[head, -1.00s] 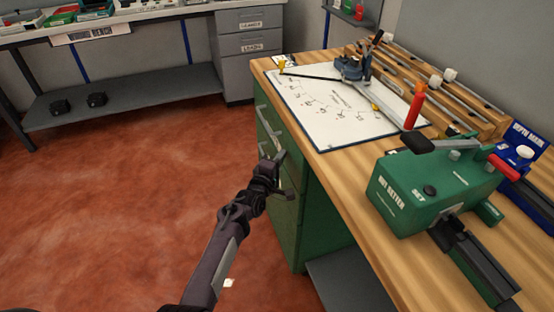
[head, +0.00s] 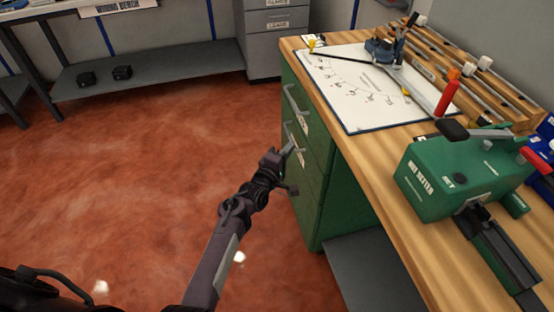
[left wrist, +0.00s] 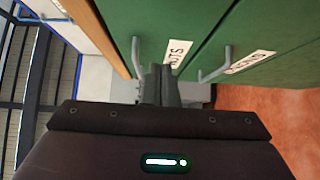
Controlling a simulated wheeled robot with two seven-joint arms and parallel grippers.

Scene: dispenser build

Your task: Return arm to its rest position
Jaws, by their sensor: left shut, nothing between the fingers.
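My left arm reaches in from the bottom of the head view. Its gripper (head: 289,163) is in front of the green drawer cabinet (head: 335,205), near the drawer handles, over the red floor. In the left wrist view the gripper's fingers (left wrist: 160,85) are together with nothing between them. The green drawer fronts (left wrist: 190,25) are close ahead, with two grey handles and white labels. Both drawers look closed. I cannot tell whether the fingertips touch a handle. My right gripper is not in view.
A wooden bench top (head: 375,165) above the cabinet holds a green machine (head: 440,180), a white diagram board (head: 370,90) and a wooden rack of rods (head: 470,80). A grey shelf (head: 365,270) sits below. The red floor (head: 130,170) at left is open.

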